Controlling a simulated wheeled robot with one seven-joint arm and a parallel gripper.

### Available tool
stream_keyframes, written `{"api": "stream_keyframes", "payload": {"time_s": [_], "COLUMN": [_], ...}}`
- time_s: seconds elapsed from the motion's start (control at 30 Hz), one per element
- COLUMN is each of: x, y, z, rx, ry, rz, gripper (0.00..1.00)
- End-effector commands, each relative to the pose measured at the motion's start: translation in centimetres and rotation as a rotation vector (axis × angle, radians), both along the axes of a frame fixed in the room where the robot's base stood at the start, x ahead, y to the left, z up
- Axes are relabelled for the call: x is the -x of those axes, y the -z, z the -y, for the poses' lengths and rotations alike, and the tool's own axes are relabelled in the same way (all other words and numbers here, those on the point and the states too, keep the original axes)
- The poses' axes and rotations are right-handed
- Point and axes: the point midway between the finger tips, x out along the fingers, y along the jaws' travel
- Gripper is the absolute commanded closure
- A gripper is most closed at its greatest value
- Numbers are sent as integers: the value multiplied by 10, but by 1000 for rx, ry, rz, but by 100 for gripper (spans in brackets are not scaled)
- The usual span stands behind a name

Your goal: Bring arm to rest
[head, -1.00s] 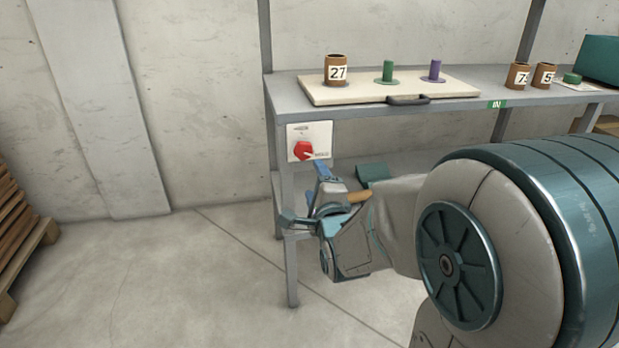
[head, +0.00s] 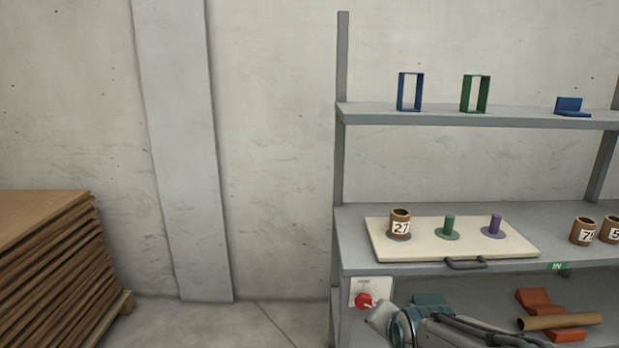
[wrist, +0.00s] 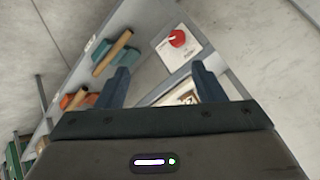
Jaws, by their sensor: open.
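My gripper is seen in the wrist view (wrist: 160,88), with its two dark blue fingers apart and nothing between them. In the head view, my arm shows at the bottom, in front of the workbench's lower part; its fingers cannot be made out there. Beyond the fingers in the wrist view are the bench frame and a white panel with a red rotary knob (wrist: 177,38). The same red knob (head: 364,300) is on the bench's left front in the head view, just left of my arm. I see no contact between my gripper and anything.
A cream board (head: 400,250) on the workbench (head: 352,258) holds a brown cup marked 27 (head: 400,222), a green peg (head: 449,226) and a purple peg (head: 494,226). Lower shelf: a cardboard tube (head: 560,321) on orange supports. Stacked brown sheets (head: 50,270) stand left; floor between is clear.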

Motion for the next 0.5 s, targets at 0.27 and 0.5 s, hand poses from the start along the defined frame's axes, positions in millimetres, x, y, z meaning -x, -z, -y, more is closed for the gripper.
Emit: {"api": "stream_keyframes", "payload": {"time_s": [0.27, 0.5], "x": [58, 107], "y": [-83, -132], "z": [1, 2], "rx": [197, 299], "ry": [-265, -503], "rz": [-251, -433], "gripper": [38, 38]}}
